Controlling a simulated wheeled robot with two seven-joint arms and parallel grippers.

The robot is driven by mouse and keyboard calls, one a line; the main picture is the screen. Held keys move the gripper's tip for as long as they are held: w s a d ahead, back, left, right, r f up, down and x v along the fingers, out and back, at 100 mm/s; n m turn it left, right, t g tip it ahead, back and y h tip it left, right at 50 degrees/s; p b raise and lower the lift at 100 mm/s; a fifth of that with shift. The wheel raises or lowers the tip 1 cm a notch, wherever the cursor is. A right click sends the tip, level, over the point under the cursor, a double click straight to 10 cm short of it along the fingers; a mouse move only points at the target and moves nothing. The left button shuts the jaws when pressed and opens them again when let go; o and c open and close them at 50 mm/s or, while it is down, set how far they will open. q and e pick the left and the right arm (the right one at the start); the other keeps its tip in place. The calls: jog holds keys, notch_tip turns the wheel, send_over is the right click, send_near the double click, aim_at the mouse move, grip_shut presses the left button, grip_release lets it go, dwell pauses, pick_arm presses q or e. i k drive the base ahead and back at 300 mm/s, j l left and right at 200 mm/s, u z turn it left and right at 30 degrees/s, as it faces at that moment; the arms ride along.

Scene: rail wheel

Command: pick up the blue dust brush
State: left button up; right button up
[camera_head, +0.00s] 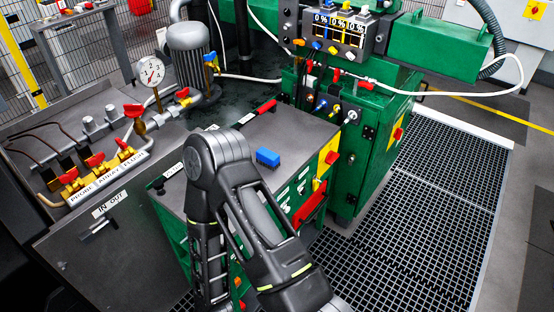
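The blue dust brush (267,157) appears as a small blue block lying on the grey top of the green cabinet (250,127), near the middle of the view. Its bristles cannot be made out. One of my dark arms rises in front of the cabinet, with its bent joint just left of the brush and apparently apart from it. Neither of my grippers shows, so nothing can be seen of what they hold.
Left of the cabinet is a grey bench with brass valves with red handles (95,160) and a pressure gauge (151,72). A grey motor (190,50) and a green machine with displays (338,30) stand behind. Floor grating (420,220) lies open at the right.

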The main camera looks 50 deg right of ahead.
aim_at(268, 158)
jog(key=z, duration=1.45)
jog(key=i+l, duration=0.5)
jog(key=i+u, duration=0.1)
jog(key=u, duration=2.75)
jog(key=z, duration=2.8)
